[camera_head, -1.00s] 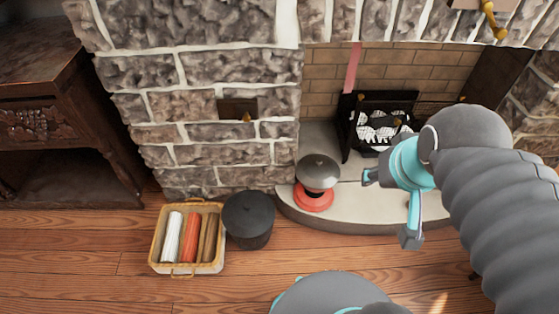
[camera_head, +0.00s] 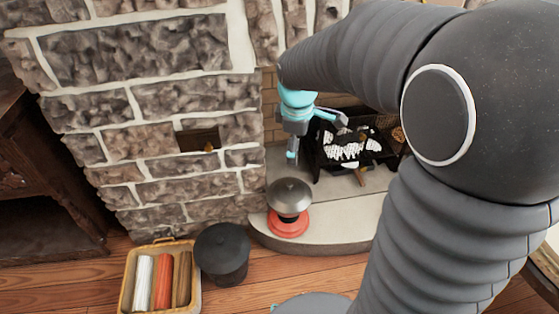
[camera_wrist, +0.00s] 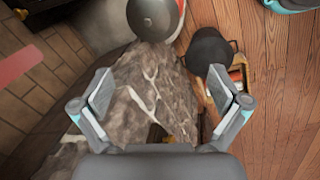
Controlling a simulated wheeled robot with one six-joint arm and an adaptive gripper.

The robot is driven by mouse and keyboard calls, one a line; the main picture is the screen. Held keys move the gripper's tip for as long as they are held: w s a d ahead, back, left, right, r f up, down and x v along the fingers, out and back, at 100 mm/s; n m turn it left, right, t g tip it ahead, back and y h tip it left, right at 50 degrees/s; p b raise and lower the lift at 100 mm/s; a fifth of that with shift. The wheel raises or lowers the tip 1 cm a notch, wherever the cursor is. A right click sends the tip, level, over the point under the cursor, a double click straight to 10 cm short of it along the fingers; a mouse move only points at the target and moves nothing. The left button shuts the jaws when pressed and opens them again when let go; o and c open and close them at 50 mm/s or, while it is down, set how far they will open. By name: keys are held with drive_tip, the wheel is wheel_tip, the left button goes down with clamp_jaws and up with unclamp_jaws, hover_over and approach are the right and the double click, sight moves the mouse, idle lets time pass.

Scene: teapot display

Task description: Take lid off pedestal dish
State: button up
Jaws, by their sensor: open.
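The pedestal dish has a red base (camera_head: 288,223) and stands on the stone hearth. A grey domed lid (camera_head: 289,194) covers its top. In the wrist view the lid (camera_wrist: 152,17) is at the top edge, partly cut off, with a bit of the red base (camera_wrist: 181,8) beside it. My gripper (camera_head: 316,138) is above and slightly behind the dish in the head view, apart from it. Its two fingers are spread wide with nothing between them, as the wrist view also shows for the gripper (camera_wrist: 160,92).
A black lidded pot (camera_head: 222,253) stands on the wooden floor left of the dish. A basket (camera_head: 130,282) of coloured rolls is beside it. The stone wall (camera_head: 140,60) rises close behind. A black fire grate (camera_head: 322,165) sits right of the dish on the hearth (camera_head: 345,215).

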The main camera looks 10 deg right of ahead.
sight(289, 184)
drive_tip(key=w+f+n, duration=0.2)
drive_tip(key=w+f, duration=0.1)
drive_tip(key=f, duration=0.4)
drive_tip(key=w+f+n+g+b, duration=0.1)
drive_tip(key=w+f+n, duration=0.1)
drive_tip(key=f, duration=0.5)
drive_tip(key=w+f+n+b, duration=0.1)
drive_tip(key=w+f+n, duration=0.2)
drive_tip(key=f, duration=0.5)
drive_tip(key=shift+w+a+f+g+h, duration=0.1)
drive_tip(key=shift+w+g+h, duration=0.25)
drive_tip(key=shift+w, duration=0.45)
drive_tip(key=shift+s+d+f+b, duration=0.1)
drive_tip(key=shift+d+f+b, duration=0.1)
drive_tip(key=shift+f, duration=0.65)
drive_tip(key=shift+w+d+f+b, duration=0.1)
drive_tip(key=shift+d+f+b, duration=0.1)
drive_tip(key=shift+f, duration=0.7)
drive_tip(key=shift+s+d+f+b, duration=0.1)
drive_tip(key=shift+d+f, duration=0.1)
drive_tip(key=shift+f, duration=0.65)
drive_tip(key=shift+c, duration=0.2)
drive_tip(key=c, duration=1.6)
drive_tip(key=shift+c, duration=0.3)
